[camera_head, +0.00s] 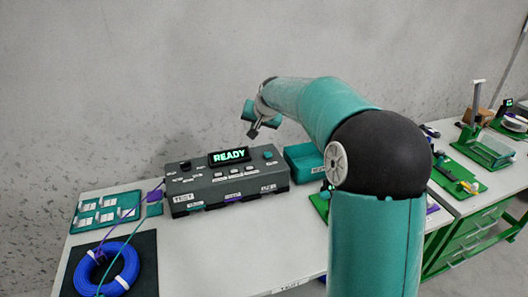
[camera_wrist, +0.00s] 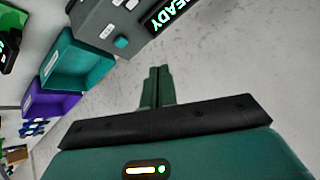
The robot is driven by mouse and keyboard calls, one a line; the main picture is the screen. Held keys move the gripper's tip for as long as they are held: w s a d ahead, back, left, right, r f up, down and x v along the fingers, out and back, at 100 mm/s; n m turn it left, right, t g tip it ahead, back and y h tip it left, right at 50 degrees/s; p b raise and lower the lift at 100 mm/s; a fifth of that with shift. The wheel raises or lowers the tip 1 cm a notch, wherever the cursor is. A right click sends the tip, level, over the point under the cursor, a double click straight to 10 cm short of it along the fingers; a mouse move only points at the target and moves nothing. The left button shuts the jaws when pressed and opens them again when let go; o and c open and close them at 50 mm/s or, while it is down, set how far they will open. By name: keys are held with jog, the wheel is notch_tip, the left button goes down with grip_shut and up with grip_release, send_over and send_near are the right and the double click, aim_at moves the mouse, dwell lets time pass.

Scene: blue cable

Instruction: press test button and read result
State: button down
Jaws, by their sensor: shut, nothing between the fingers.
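The tester (camera_head: 225,180) is a dark grey box on the table, with a sloped top of buttons and labels. Its display (camera_head: 229,156) reads "READY" in green. A row of pale buttons (camera_head: 235,171) sits below the display, and a teal knob (camera_head: 268,155) is at the right; the wrist view also shows the teal knob (camera_wrist: 121,42) and part of the READY display (camera_wrist: 165,14). My gripper (camera_head: 253,132) is above and behind the tester's right part, apart from it. In the wrist view its fingers (camera_wrist: 157,88) are together and empty. Which button is the test button is too small to tell.
A blue cable coil (camera_head: 108,268) lies on a dark mat at the front left, with a teal tray (camera_head: 104,212) of white pieces behind it. A teal bin (camera_head: 303,160) stands right of the tester. A second bench (camera_head: 480,185) with green fixtures is farther right.

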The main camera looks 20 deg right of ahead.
aim_at(269, 155)
jog(key=w+d+f+m+t, duration=0.1)
jog(key=w+d+f+m, duration=0.1)
jog(key=w+d+f, duration=0.5)
jog(key=w+d, duration=0.1)
jog(key=w, duration=0.1)
jog(key=shift+w+d+m, duration=0.15)
jog(key=shift+w+m, duration=0.15)
jog(key=shift+m, duration=0.1)
jog(key=shift+f, duration=0.15)
jog(key=shift+f, duration=4.3)
jog(key=shift+f, duration=0.1)
jog(key=shift+f, duration=0.3)
jog(key=shift+f, duration=0.6)
jog(key=shift+r, duration=1)
